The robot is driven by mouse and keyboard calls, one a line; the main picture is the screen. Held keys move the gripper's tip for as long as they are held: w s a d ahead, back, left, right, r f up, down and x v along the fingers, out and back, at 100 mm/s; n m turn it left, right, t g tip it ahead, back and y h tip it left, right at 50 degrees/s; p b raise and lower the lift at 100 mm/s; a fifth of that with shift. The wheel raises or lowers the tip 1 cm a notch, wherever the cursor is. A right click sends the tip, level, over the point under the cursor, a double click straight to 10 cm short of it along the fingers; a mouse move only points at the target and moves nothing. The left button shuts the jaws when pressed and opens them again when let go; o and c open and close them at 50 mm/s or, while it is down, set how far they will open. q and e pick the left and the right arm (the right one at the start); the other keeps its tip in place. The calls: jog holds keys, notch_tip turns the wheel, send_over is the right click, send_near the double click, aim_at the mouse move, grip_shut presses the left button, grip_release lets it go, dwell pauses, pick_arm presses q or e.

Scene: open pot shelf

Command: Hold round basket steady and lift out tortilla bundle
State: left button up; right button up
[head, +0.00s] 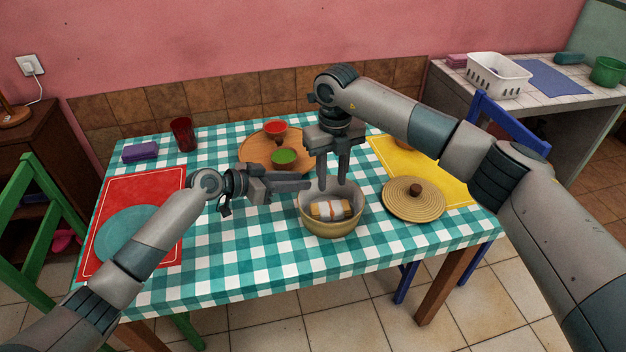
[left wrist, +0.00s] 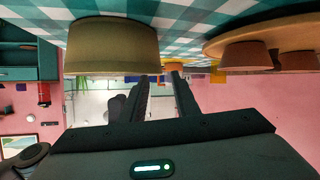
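The round basket (head: 333,226), tan with a pale inside, stands on the checked tablecloth near the front edge. It also shows in the left wrist view (left wrist: 112,48). The tortilla bundle (head: 331,210), brownish with a white wrap, lies inside it. My left gripper (head: 304,184) is beside the basket's left rim, at about rim height. Its fingers look apart and empty in the left wrist view; head view contact with the rim is unclear. My right gripper (head: 333,183) points down over the basket's back part, above the bundle, fingers apart with nothing between them.
A woven round lid (head: 414,200) lies right of the basket on a yellow mat (head: 455,188). Behind is a wooden board (head: 248,152) with a red bowl (head: 275,129) and a green bowl (head: 284,158). A red mat (head: 165,185) with a teal plate (head: 135,232) is left.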

aim_at(313, 180)
pick_arm(q)
jog(key=shift+x, duration=2.9)
grip_shut()
pick_arm(e)
jog(key=o, duration=0.8)
notch_tip(313, 180, up, 3)
jog(key=m, duration=2)
jog(key=shift+r, duration=0.1)
